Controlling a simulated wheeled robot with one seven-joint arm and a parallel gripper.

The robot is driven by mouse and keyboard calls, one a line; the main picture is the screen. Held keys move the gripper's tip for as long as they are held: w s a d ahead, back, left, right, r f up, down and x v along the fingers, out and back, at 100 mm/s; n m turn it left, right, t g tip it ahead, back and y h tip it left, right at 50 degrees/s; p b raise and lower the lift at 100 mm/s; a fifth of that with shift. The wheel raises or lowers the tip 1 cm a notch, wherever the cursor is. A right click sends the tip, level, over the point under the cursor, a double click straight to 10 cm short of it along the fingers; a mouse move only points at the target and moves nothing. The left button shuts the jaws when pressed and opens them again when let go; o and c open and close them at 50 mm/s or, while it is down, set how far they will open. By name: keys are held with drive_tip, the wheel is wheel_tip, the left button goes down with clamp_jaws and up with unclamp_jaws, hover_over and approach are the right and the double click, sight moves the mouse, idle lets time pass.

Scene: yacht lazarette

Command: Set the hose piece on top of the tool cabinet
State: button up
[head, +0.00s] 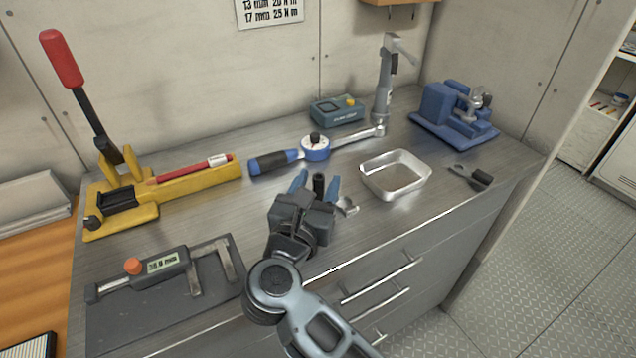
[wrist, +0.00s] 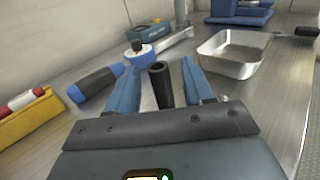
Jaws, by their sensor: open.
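The hose piece (head: 318,188) is a short black tube, open at its upper end. It also shows in the wrist view (wrist: 160,84). It appears to stand on the tool cabinet (head: 237,210), a grey metal cabinet with drawers, near the middle of its top. My gripper (head: 317,181) is open, with its blue fingers on either side of the hose piece. In the wrist view a gap shows between the tube and each finger (wrist: 159,66). The hose piece's lower end is hidden behind my gripper's body.
A torque wrench (head: 315,148) and a metal tray (head: 395,176) lie close by. A yellow tool with a red handle (head: 130,190) and a digital gauge (head: 160,265) are left. A blue vise-like device (head: 455,115) is at the back right. A small metal part (head: 347,206) lies right beside my gripper.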

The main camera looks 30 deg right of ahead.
drive_tip(key=b+v, duration=0.1)
drive_tip(key=v, duration=1)
drive_tip(key=shift+s+a+b, duration=0.1)
drive_tip(key=shift+s+b, duration=0.05)
drive_tip(key=shift+b, duration=0.2)
drive_tip(key=s+d+r+n+t+y, duration=0.15)
drive_tip(key=s+d+n+t, duration=0.25)
drive_tip(key=s+n, duration=0.45)
drive_tip(key=s+d+r+n+t+y, duration=0.15)
drive_tip(key=s+d+n+t, duration=0.35)
drive_tip(key=n, duration=0.6)
drive_tip(key=s+f+n+g+y, duration=0.2)
drive_tip(key=s+n+y, duration=0.3)
drive_tip(key=s+n, duration=0.4)
drive_tip(key=s+a+f+n+g+y, duration=0.1)
drive_tip(key=s+f+n+g+y, duration=0.2)
drive_tip(key=s+n, duration=0.6)
drive_tip(key=n+g+y, duration=0.1)
drive_tip(key=n+g, duration=0.1)
drive_tip(key=n, duration=0.5)
drive_tip(key=shift+s+a+f+y, duration=0.2)
drive_tip(key=shift+s+y, duration=0.15)
drive_tip(key=shift+y, duration=0.05)
drive_tip(key=shift+n, duration=0.25)
drive_tip(key=shift+c, duration=0.4)
